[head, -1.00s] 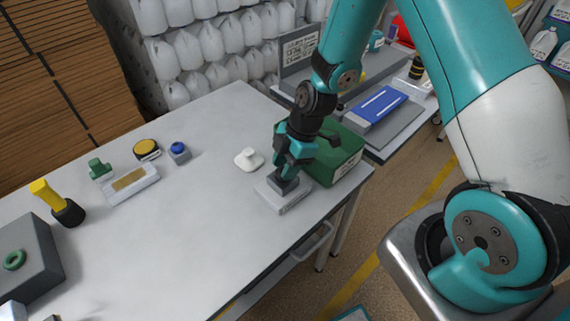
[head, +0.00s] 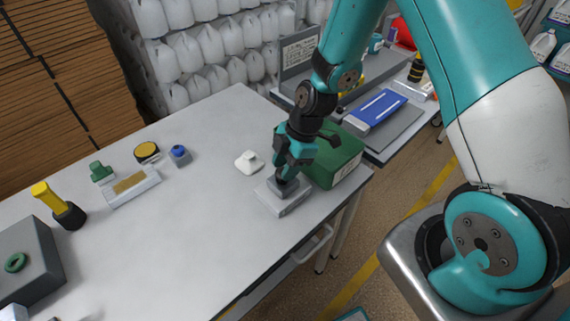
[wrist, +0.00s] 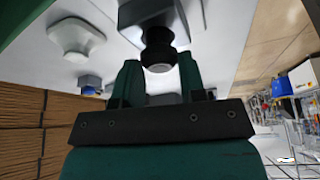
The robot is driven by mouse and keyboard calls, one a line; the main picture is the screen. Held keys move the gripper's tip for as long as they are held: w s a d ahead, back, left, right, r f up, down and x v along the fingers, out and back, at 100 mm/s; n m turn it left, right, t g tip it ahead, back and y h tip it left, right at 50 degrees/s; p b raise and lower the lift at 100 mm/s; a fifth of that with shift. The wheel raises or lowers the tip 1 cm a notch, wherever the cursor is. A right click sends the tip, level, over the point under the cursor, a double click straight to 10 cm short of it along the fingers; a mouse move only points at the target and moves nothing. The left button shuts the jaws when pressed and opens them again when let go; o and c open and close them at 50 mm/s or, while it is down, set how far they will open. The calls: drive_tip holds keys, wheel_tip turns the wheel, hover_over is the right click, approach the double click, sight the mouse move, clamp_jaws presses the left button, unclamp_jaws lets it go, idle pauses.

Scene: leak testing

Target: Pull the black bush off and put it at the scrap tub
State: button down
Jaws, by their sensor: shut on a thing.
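My gripper (head: 286,179) is at the grey block fixture (head: 283,201) near the right end of the white table, pointing down at it. In the wrist view its two green fingers (wrist: 160,80) are shut on the black bush (wrist: 158,52), a dark round piece. The bush is still close against the fixture's grey block (wrist: 146,13); I cannot tell whether they touch. In the head view the fingers largely hide the bush. A green box (head: 336,160) with a white label stands right behind my gripper. I cannot tell which container is the scrap tub.
A white knobbed piece (head: 249,162) lies just left of the fixture. Further left are a blue-topped block (head: 180,155), a yellow disc (head: 147,152), a green piece (head: 101,172) and a yellow-handled tool (head: 56,205). The table's middle is clear.

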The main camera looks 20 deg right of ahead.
drive_tip(key=shift+r+p, duration=1.45)
drive_tip(key=shift+r, duration=0.85)
